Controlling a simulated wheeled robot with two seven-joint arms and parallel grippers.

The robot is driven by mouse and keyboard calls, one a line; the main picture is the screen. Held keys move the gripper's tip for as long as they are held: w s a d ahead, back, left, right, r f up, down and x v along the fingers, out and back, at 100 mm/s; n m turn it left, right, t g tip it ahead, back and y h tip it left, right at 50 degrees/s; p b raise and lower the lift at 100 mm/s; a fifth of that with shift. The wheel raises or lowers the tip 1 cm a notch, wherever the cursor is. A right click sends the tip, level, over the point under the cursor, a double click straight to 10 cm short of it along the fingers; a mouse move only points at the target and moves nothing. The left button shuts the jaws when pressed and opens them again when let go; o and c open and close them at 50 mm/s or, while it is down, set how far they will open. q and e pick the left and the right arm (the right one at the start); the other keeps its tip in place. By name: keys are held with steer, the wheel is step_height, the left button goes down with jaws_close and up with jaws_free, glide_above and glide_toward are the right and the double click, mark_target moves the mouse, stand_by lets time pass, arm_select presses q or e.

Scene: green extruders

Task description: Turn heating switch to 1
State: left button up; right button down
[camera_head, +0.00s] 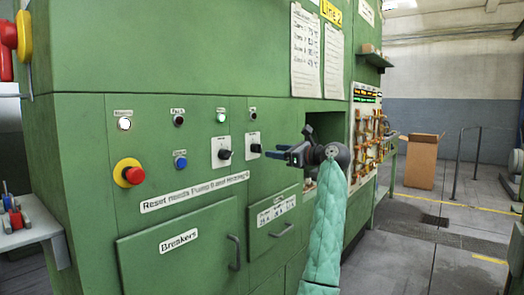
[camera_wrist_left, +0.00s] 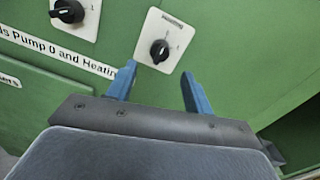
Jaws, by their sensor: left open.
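The heating switch is the right one of two black rotary knobs on white plates, set in the green panel (camera_head: 254,147). In the left wrist view the switch (camera_wrist_left: 160,50) sits beyond the gap between my fingertips; its plate label is too blurred to read surely, and I cannot tell its setting. My left gripper (camera_head: 275,152) is open and empty, just right of the switch in the head view. Its blue fingers (camera_wrist_left: 158,72) point toward the panel and appear apart from the knob. My right gripper is not in view.
Another rotary switch (camera_head: 224,153) sits to the left on the panel. A red emergency button (camera_head: 130,173), several small lights and buttons, and handled doors (camera_head: 180,240) surround it. A recessed opening (camera_head: 325,133) lies behind my wrist. A cardboard box (camera_head: 420,162) stands far right.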

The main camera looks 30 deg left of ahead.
mark_target(257, 148)
arm_select(q)
steer(key=a, duration=0.6)
steer(key=shift+a, duration=0.35)
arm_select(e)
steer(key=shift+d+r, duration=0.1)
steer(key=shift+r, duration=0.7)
arm_select(q)
steer(key=shift+w, duration=0.1)
steer(key=c, duration=1)
